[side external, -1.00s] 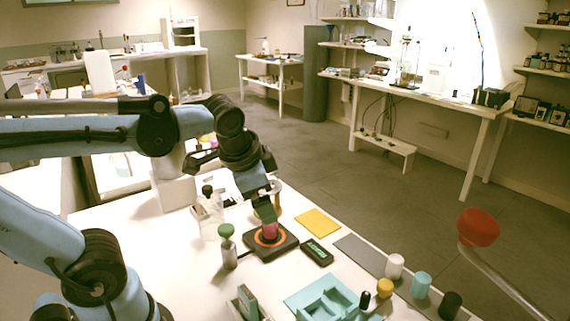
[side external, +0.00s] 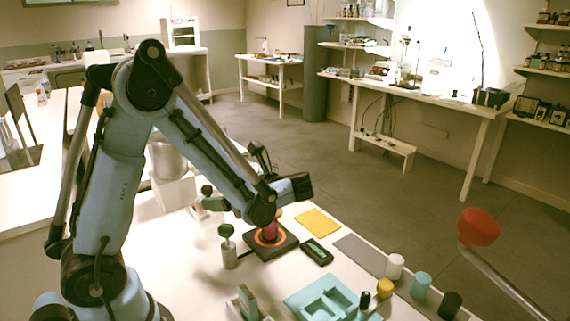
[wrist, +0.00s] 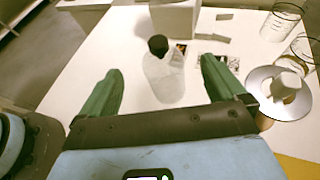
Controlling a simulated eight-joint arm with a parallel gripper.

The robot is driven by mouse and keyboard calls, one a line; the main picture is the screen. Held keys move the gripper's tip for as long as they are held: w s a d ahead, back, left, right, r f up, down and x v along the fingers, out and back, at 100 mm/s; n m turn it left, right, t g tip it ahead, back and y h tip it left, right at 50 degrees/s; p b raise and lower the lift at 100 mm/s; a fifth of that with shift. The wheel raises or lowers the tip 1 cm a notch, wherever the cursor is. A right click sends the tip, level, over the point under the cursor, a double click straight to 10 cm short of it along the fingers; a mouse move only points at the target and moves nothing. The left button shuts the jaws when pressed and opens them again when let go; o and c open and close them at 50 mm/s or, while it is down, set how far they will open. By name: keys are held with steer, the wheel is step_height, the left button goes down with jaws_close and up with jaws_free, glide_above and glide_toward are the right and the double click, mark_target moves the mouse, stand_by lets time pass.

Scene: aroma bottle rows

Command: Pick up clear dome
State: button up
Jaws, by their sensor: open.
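A clear, see-through piece with a black knob or cap (wrist: 165,82) stands upright on the white table, in the middle of the wrist view. I cannot tell whether it is a dome or a bottle. In the side view my arm hides most of it, and only its dark top (side external: 207,190) shows clearly. My gripper (wrist: 161,72) has its two green fingers spread, one to each side of the clear piece in the picture, with nothing held. In the side view a green finger (side external: 215,203) points left near the dark top.
A black square base with an orange ring (side external: 282,245) carries a pink piece (side external: 270,230). A green-topped bottle (side external: 229,252) stands left of it. Glass vessels (wrist: 281,20) and a metal dish (wrist: 262,100) are at the wrist view's right. A white box (wrist: 175,20) stands behind the clear piece.

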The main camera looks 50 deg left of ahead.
steer(key=x, duration=0.4)
steer(key=f+x, duration=0.1)
steer(key=x, duration=0.3)
steer(key=shift+w+d+f, duration=0.1)
steer(key=shift+d+f, duration=0.05)
steer(key=shift+f, duration=0.1)
steer(key=shift+c, duration=0.3)
steer(key=c, duration=1)
